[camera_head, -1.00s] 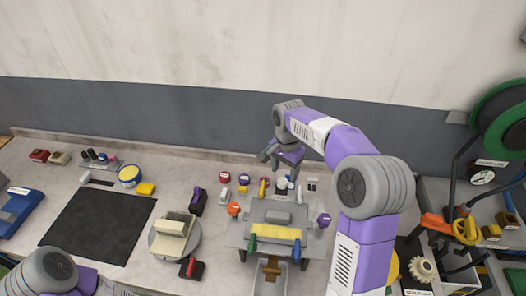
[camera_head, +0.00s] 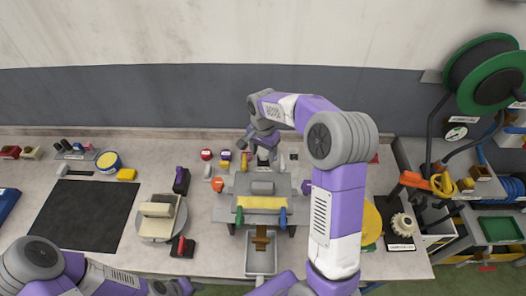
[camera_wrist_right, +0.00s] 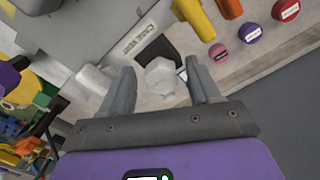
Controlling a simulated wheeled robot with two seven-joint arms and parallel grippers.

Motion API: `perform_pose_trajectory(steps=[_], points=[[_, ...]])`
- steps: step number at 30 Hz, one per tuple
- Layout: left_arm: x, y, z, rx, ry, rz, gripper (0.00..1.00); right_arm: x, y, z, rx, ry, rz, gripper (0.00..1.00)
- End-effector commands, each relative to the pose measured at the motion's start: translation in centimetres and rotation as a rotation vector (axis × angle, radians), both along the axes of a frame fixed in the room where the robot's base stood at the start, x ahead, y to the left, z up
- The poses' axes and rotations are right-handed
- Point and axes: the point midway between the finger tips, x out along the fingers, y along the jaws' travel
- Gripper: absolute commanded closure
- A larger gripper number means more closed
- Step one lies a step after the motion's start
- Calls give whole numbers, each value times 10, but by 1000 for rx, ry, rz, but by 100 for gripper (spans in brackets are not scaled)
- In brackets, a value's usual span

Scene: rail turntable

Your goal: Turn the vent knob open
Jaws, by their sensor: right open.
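My right gripper (camera_head: 258,156) is open at the back of the grey fixture in the head view. In the right wrist view, its two fingers (camera_wrist_right: 160,88) stand apart on either side of a pale faceted knob (camera_wrist_right: 160,73), with no clear grip on it. A second pale block (camera_wrist_right: 97,78) lies just left of the left finger. Round labelled knobs show at the upper right: pink (camera_wrist_right: 218,52), purple (camera_wrist_right: 249,32) and red (camera_wrist_right: 286,10).
The grey fixture (camera_head: 231,210) carries a yellow bar (camera_head: 262,203) and stands close in front of the gripper. Yellow (camera_wrist_right: 194,18) and orange (camera_wrist_right: 229,8) handles are near the fingers. A turntable (camera_head: 160,227) and black mat (camera_head: 85,215) lie left. The wall is behind.

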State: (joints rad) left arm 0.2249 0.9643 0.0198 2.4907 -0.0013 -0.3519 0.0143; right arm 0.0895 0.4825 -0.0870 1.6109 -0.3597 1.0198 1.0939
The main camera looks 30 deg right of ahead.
Motion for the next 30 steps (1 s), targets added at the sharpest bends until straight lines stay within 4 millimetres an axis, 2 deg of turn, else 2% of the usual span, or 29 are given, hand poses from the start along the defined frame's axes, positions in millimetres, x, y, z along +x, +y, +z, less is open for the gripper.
perform_pose_trajectory(steps=[2, 12, 13, 23, 30], points=[[0, 0, 0, 0, 0, 0, 57, 0, 0, 0, 0, 0, 0, 40], [0, 0, 0, 0, 0, 0, 57, 0, 0, 0, 0, 0, 0, 92], [0, 0, 0, 0, 0, 0, 57, 0, 0, 0, 0, 0, 0, 94], [0, 0, 1, 0, 0, 0, 57, 0, 0, 1, 0, 0, 54, 94], [0, 0, 2, 0, 0, 0, 57, -1, 0, 1, 0, 0, 210, 94]])
